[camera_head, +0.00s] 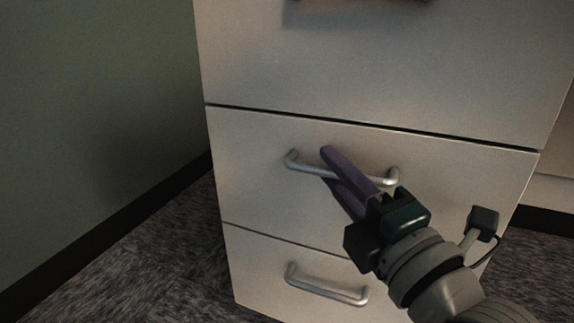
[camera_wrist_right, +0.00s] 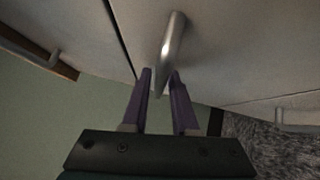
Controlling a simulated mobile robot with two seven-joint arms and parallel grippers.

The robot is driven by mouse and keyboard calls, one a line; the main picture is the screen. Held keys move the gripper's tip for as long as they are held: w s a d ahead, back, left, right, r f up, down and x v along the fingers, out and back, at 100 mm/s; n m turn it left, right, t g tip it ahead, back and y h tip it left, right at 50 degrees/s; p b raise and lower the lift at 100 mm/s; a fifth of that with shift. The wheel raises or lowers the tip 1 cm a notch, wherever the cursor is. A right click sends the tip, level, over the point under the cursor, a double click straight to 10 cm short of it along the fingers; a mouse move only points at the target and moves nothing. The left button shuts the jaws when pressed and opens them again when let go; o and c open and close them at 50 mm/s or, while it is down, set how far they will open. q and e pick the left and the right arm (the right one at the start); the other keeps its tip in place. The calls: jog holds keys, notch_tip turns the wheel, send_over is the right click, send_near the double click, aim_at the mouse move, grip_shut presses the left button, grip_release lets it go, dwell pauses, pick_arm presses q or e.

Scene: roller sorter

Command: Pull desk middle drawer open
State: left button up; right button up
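The middle drawer (camera_head: 250,140) is a pale front with a silver bar handle (camera_head: 300,165), and it looks flush with the cabinet. My right gripper (camera_head: 330,165) reaches the handle from the lower right, with one purple finger over the bar and the other below it. The handle's part between the fingers is partly hidden. My left gripper does not show.
The upper drawer (camera_head: 380,70) is above, with its handle (camera_head: 360,1) cut off at the top edge. The lower drawer's handle (camera_head: 325,287) is below. A green wall (camera_head: 90,110) stands at the left. Grey carpet (camera_head: 150,275) lies open between wall and cabinet.

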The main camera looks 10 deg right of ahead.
jog(key=shift+c, duration=0.3)
grip_shut()
dwell(1.1)
